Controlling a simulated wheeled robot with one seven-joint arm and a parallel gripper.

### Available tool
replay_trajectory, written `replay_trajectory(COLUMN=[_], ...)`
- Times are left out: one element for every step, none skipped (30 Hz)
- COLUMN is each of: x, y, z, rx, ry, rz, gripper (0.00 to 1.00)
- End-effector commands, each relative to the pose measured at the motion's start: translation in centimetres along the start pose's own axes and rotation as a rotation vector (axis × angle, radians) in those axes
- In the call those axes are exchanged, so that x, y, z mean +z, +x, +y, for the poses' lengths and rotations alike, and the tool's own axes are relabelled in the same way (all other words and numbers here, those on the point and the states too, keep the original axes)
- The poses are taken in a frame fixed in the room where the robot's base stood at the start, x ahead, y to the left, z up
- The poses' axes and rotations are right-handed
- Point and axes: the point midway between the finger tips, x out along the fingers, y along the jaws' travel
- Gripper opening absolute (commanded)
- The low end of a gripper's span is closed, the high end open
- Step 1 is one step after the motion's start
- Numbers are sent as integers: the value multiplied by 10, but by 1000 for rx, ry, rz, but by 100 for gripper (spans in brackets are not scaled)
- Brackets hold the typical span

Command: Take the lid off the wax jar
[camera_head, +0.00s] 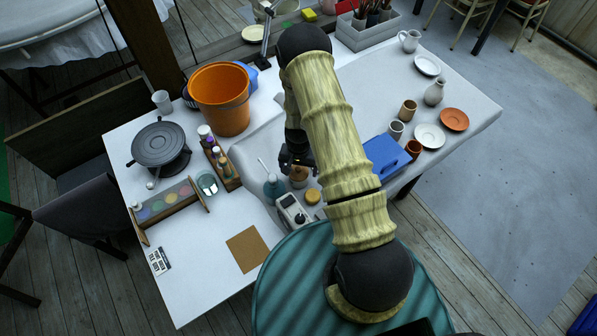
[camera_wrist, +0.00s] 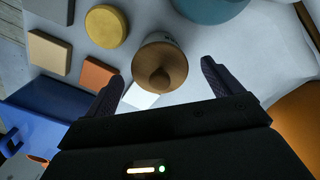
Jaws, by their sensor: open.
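The wax jar shows mostly from above in the wrist view, with a round brown wooden lid (camera_wrist: 160,66) and a central knob. A thin pale edge of the jar (camera_wrist: 159,37) shows behind the lid, which sits on top. In the head view the lidded jar (camera_head: 299,176) stands on the white table below my gripper (camera_head: 297,160). In the wrist view my gripper (camera_wrist: 161,78) is open and empty. Its two dark fingertips are apart, left and right of the lid's near side. The lower jar is mostly hidden.
A teal vessel (camera_head: 273,187) and a white device with a knob (camera_head: 292,211) stand close by. A blue box (camera_head: 385,155) is to the right.

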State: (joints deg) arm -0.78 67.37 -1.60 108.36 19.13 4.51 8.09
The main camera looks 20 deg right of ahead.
Motion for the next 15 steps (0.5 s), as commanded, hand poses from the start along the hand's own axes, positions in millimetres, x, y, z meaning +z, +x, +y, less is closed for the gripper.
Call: replay_trajectory(x=[0,0,0,0,0,0,0,0,0,0,0,0,0,0,0], y=[0,0,0,0,0,0,0,0,0,0,0,0,0,0,0], z=[0,0,0,0,0,0,0,0,0,0,0,0,0,0,0], rx=[0,0,0,0,0,0,0,0,0,0,0,0,0,0,0], ry=[0,0,0,0,0,0,0,0,0,0,0,0,0,0,0], rz=[0,0,0,0,0,0,0,0,0,0,0,0,0,0,0], gripper=[91,89,81,75,69,61,56,50,43,42,42,42,42,42,42])
